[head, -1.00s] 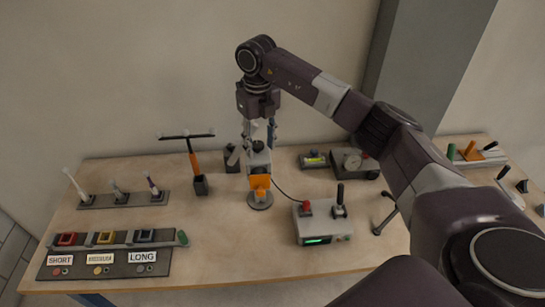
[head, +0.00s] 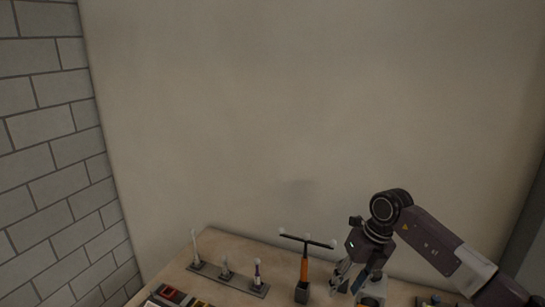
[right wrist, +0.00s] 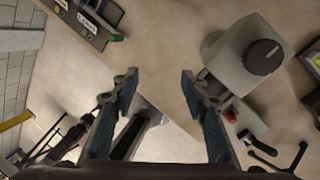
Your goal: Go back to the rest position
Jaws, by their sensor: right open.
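My right gripper (head: 350,278) hangs at the lower right of the head view, over the back part of the table, just right of an orange-handled T-shaped tool (head: 304,268) in a dark holder. In the right wrist view my right gripper (right wrist: 160,92) has its two fingers wide apart with nothing between them. A grey device with a black round knob (right wrist: 262,56) stands to the right of the fingers in that view, apart from them. My left gripper is not in view.
A rack (head: 228,280) with several upright tools stands left on the wooden table (head: 235,246). Red and yellow trays show at the bottom edge. A labelled panel (right wrist: 88,20) is at the wrist view's top left. A brick wall (head: 50,150) is at left; the space above the table is clear.

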